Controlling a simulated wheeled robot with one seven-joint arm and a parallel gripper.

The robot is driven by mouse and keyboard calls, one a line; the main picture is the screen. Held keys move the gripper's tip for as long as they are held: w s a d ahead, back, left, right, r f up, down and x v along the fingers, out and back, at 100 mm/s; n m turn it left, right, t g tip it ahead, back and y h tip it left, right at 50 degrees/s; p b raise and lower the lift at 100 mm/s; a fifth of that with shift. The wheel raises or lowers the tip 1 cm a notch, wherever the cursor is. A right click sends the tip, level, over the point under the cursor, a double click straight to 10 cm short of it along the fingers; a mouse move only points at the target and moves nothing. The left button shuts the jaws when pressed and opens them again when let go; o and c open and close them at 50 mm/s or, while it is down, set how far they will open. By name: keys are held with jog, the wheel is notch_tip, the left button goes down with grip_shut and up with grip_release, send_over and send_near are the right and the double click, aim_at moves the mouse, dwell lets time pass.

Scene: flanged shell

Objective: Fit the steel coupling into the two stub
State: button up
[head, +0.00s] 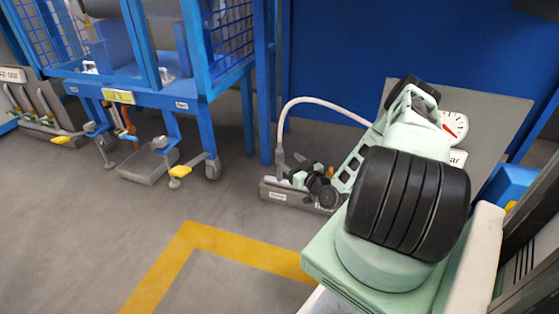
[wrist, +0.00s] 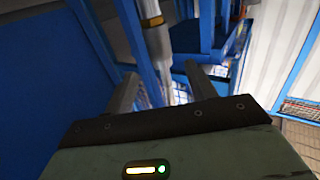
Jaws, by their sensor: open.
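A steel coupling (wrist: 158,42) with a brass-coloured band shows in the wrist view, running from the top edge down to between my fingers. In the head view, a grey upright end (head: 281,156) hangs from a pale hose (head: 325,103) above a low grey base; it appears to be the same coupling. My gripper (wrist: 160,76) is open, with one finger on each side of the coupling's line. I cannot tell whether either finger touches it. In the head view, my gripper is small and partly hidden by my arm. I cannot make out which stub is the two stub.
A blue cage trolley (head: 150,95) stands at the upper left, with a grey tray (head: 148,165) under it. A grey unit with several pipes (head: 35,115) is at the far left. A gauge (head: 454,125) is behind my arm. The floor by the yellow line (head: 245,249) is clear.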

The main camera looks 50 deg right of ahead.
aim_at(283, 157)
jog(key=shift+b+x, duration=0.35)
jog(key=shift+x, duration=0.7)
jog(key=b+x, duration=0.3)
jog(key=shift+w+f, duration=0.3)
jog(key=shift+w, duration=0.1)
jog(key=shift+w+d+r+b, duration=0.2)
jog(key=shift+w+b, duration=0.2)
jog(key=shift+w, duration=0.15)
jog(key=c, duration=1.2)
